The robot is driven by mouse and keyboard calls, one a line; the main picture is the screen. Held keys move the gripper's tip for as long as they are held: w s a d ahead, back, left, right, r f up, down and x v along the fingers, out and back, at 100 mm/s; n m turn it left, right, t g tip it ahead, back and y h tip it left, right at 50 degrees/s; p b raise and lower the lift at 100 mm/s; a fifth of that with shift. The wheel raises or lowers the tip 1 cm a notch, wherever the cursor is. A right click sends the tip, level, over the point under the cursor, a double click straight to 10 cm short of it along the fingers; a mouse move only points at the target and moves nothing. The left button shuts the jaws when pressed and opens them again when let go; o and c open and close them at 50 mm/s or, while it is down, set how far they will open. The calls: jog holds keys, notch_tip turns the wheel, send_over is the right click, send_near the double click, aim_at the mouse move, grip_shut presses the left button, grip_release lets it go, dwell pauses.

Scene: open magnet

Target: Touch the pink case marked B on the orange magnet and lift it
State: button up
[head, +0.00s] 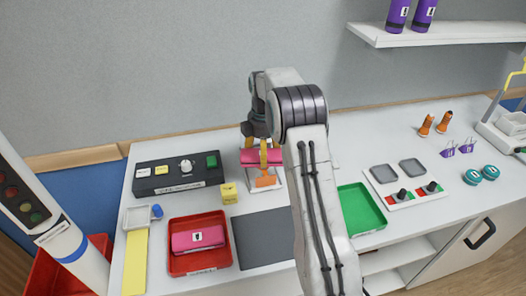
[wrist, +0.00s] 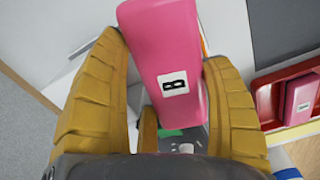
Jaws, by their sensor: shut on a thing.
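The pink case marked B (wrist: 165,50) lies between the yellow fingers of my gripper (wrist: 165,110) in the wrist view, its B label facing the camera. My gripper (head: 263,155) is shut on it. In the head view the case (head: 279,157) is level, partly hidden by my gripper and arm. The orange magnet (head: 265,181) is just below it on a white base. I cannot tell whether case and magnet touch. A sliver of orange shows beside the case in the wrist view.
A second pink case (head: 197,238) lies in a red tray (head: 174,262) at the front left. A yellow block (head: 229,193) stands left of the magnet. A dark control box (head: 155,184) is at the back left. A green tray (head: 363,222) lies right of my arm.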

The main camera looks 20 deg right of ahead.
jog(key=shift+r+p, duration=1.15)
jog(key=shift+r, duration=0.15)
dwell(2.1)
jog(key=shift+r+p, duration=2.25)
jog(key=shift+r, duration=0.9)
jog(key=shift+s+f, duration=0.1)
jog(key=shift+s, duration=0.05)
